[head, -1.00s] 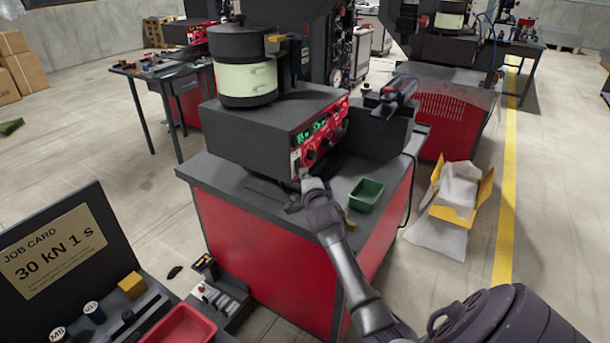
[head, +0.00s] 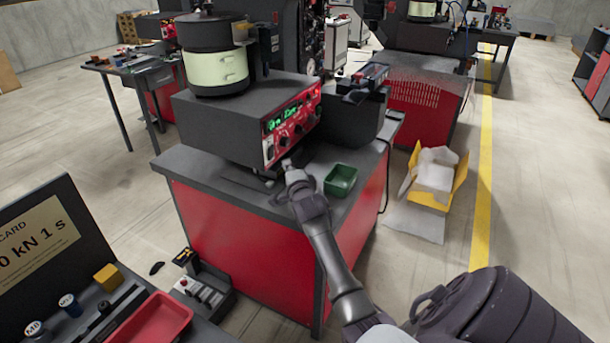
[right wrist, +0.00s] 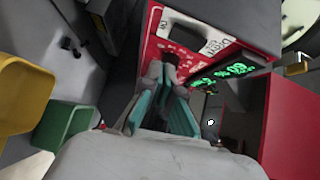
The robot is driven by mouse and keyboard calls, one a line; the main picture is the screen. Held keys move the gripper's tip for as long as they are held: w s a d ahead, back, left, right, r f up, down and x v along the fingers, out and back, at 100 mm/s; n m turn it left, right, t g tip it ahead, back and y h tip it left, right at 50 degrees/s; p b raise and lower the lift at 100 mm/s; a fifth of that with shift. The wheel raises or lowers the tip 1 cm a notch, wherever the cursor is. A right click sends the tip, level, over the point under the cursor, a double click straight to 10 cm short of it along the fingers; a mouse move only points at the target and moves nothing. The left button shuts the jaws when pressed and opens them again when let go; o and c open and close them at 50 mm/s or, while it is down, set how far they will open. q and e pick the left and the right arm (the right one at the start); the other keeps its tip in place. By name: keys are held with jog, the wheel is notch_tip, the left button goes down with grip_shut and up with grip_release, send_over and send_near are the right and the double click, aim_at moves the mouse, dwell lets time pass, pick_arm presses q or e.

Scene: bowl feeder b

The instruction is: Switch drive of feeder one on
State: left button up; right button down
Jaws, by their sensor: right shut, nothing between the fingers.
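Feeder one is a dark grey box (head: 220,125) on a red-sided bench, with a cream-banded dark bowl (head: 216,70) on top. Its red control panel (head: 292,128) has dark knobs and lit green digits. The panel fills the upper middle of the right wrist view, with a white label (right wrist: 208,36) and green display (right wrist: 222,73). My right gripper (head: 288,165) is shut and empty, at the panel's lower left part. Its teal-lined fingers (right wrist: 165,85) point at the panel; I cannot tell whether they touch it. The drive switch is not clearly distinguishable. My left gripper is out of view.
A green tray (head: 341,180) sits on the bench top (head: 240,188) right of my gripper, also in the right wrist view (right wrist: 66,126). A dark unit (head: 350,122) stands right of the feeder. A yellow box (head: 436,180) with white packing lies on the floor.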

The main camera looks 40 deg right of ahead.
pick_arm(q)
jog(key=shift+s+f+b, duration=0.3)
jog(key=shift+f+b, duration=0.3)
pick_arm(e)
jog(key=v, duration=1)
jog(key=shift+f, duration=0.7)
jog(key=shift+s, duration=0.1)
